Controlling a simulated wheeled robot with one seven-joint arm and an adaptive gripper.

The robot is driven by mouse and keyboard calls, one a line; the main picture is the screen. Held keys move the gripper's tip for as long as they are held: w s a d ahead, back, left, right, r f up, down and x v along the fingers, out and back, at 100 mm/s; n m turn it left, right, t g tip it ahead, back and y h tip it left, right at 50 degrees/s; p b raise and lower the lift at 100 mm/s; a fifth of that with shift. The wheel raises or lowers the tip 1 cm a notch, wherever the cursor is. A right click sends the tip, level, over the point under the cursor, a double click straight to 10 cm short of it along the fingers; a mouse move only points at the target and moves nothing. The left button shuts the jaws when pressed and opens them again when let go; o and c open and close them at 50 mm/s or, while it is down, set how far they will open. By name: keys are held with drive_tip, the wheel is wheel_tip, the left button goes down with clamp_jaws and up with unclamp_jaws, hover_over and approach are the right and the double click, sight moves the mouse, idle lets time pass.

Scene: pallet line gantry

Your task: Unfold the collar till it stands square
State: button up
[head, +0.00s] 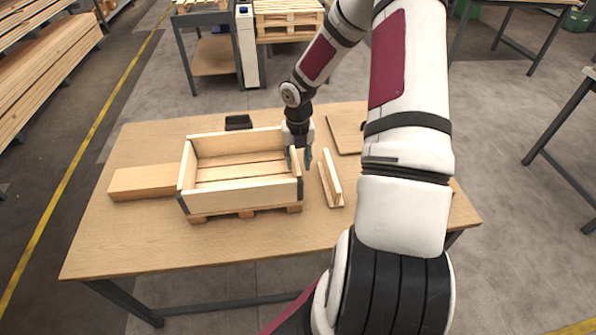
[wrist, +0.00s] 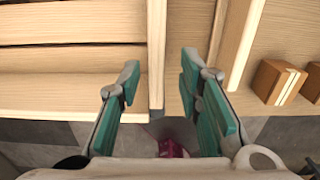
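The wooden collar (head: 240,197) stands open as a four-sided frame on a small slatted pallet (head: 250,212) on the table, with dark hinges at its corners. It looks roughly rectangular; the back right corner is partly hidden by my gripper, so exact squareness cannot be told. My gripper (head: 299,158) is at the collar's right wall. In the wrist view my gripper (wrist: 160,82) is open, with one green-padded finger on each side of the collar's wall board (wrist: 157,45). Gaps show between the board and both fingers.
An L-shaped wooden piece (head: 331,180) stands close right of the collar. A timber block (head: 145,182) lies left, a small dark tray (head: 238,122) behind, and a flat board (head: 346,131) at the back right. The table's (head: 200,250) front strip is clear.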

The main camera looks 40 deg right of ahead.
drive_tip(key=shift+r, duration=2.6)
drive_tip(key=shift+a+r, duration=0.1)
drive_tip(key=shift+r, duration=0.2)
drive_tip(key=s+a+r+m+h, duration=0.1)
drive_tip(key=s+a+r+m, duration=0.1)
drive_tip(key=a+r+m, duration=0.4)
drive_tip(key=s+a+r+m+t+h, duration=0.1)
drive_tip(key=s+a+r+m, duration=0.2)
drive_tip(key=r, duration=0.6)
drive_tip(key=s+a+r+m+h, duration=0.1)
drive_tip(key=s+a+r+m, duration=0.1)
drive_tip(key=a+r+m, duration=0.35)
drive_tip(key=s+a+r+m+t+y, duration=0.3)
drive_tip(key=s+a+r+m, duration=0.6)
drive_tip(key=s+m, duration=0.3)
drive_tip(key=a+m+t, duration=0.1)
drive_tip(key=m, duration=0.2)
drive_tip(key=shift+s, duration=0.4)
